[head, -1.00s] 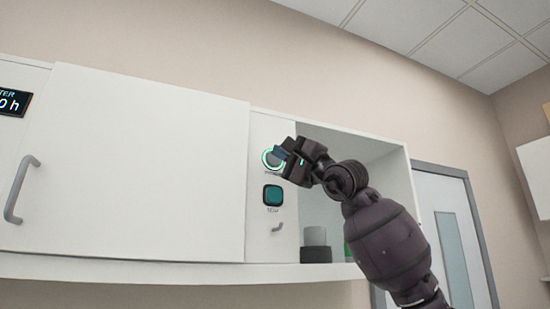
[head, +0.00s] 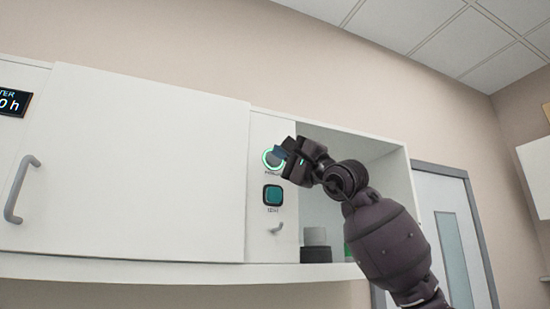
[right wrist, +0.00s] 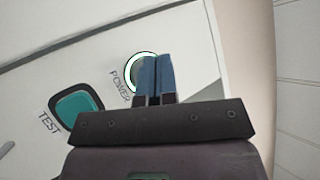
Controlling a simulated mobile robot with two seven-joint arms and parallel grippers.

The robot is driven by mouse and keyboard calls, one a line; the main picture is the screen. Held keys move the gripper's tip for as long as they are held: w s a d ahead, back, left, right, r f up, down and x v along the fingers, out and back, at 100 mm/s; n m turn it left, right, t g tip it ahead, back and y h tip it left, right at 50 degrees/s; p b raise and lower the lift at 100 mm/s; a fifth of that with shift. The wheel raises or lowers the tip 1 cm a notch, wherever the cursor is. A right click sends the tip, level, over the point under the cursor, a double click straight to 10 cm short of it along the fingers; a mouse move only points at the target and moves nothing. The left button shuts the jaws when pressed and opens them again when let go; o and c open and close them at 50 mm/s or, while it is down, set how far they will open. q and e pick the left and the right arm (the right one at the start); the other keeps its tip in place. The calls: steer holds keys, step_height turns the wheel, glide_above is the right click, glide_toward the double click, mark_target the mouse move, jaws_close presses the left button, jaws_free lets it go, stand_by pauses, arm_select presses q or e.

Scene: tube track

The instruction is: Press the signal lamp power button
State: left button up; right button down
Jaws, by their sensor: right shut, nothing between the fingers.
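The round power button (head: 267,159) has a lit green ring and sits high on the white panel of the wall cabinet. It also shows in the right wrist view (right wrist: 134,63), with the word POWER beside it. My right gripper (head: 280,154) is shut and empty, with its fingertips in front of the button. In the right wrist view the blue-grey fingers (right wrist: 155,62) lie side by side and cover much of the button's face. I cannot tell whether the tips touch it. My left gripper is not in view.
A square teal TEST button (head: 273,195) sits just below the power button, with a small hook-like handle (head: 277,228) under it. An open shelf bay (head: 316,208) with cups lies right of the panel. A closed cabinet door (head: 130,165) is at left.

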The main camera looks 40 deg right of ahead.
steer(key=shift+w, duration=0.2)
stand_by(0.4)
steer(key=shift+w+d, duration=0.15)
steer(key=shift+w, duration=0.1)
steer(key=shift+w+d+p, duration=0.15)
steer(key=shift+w+p, duration=0.35)
stand_by(0.9)
steer(key=shift+s, duration=0.15)
steer(key=shift+s+a+b, duration=0.3)
steer(key=shift+s+b, duration=0.35)
steer(key=shift+s, duration=0.15)
steer(key=shift+s+a+b, duration=0.3)
steer(key=shift+s+b, duration=0.15)
steer(key=shift+s, duration=0.5)
steer(key=shift+s+a+b, duration=0.3)
steer(key=shift+s+b, duration=0.1)
steer(key=shift+s, duration=0.55)
steer(key=shift+s+a+b, duration=0.3)
steer(key=shift+s+b, duration=0.15)
steer(key=shift+s, duration=0.5)
